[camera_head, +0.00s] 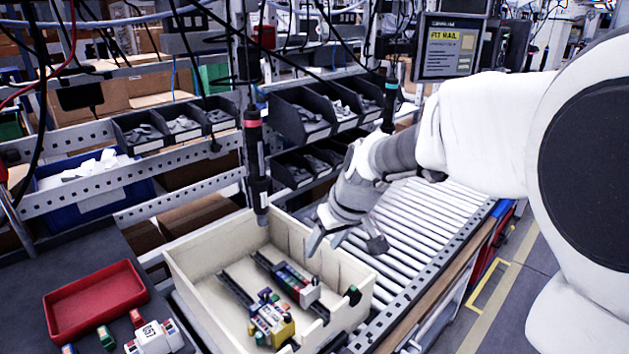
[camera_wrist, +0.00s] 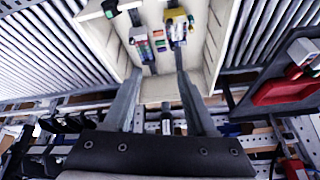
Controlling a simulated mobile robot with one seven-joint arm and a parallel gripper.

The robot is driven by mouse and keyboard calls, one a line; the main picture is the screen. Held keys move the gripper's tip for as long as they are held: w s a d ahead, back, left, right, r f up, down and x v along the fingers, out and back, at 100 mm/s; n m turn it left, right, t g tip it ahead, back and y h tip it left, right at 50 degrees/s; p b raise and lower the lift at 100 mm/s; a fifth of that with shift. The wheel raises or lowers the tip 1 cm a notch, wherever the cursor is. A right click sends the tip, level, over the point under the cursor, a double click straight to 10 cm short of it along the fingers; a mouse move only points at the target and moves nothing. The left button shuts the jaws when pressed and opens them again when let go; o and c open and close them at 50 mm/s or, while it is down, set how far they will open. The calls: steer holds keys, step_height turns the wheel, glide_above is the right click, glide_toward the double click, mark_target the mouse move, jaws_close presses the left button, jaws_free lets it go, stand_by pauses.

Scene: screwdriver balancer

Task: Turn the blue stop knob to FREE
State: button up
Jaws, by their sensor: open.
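I cannot make out a blue stop knob or a FREE mark in either view. A dark screwdriver (camera_head: 257,170) with a red band hangs upright at the back edge of the cream crate. A second dark tool (camera_head: 390,105) with a teal band hangs farther back, behind my arm. My gripper (camera_head: 346,241) is open and empty, above the right side of the crate, fingers pointing down. In the wrist view my gripper's two fingers (camera_wrist: 159,76) are spread apart, with the crate beyond them.
The cream crate (camera_head: 205,249) holds rails with coloured terminal blocks (camera_head: 270,318). A red tray (camera_head: 95,298) and loose parts lie on the dark bench at left. A roller conveyor (camera_head: 425,217) runs behind. Dark bins (camera_head: 300,115) line the rack. A screen (camera_head: 450,47) reads "FIT RAIL".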

mark_target(265, 294)
steer(key=w+a+f+n+p, duration=0.1)
steer(key=w+a+f, duration=0.3)
steer(key=f, duration=0.5)
steer(key=w+a+f+n+p, duration=0.1)
steer(key=w+a+f, duration=0.2)
steer(key=a+f, duration=0.3)
steer(key=w+a+f+n+p, duration=0.1)
steer(key=w+a+f, duration=0.3)
steer(key=f, duration=0.9)
steer(key=shift+w+a+g, duration=0.15)
steer(key=shift+a+g, duration=0.05)
steer(key=shift+a, duration=0.3)
steer(key=shift+w+a+g, duration=0.15)
steer(key=shift+a+g, duration=0.05)
steer(key=shift+a, duration=0.3)
steer(key=shift+c, duration=0.4)
jaws_close()
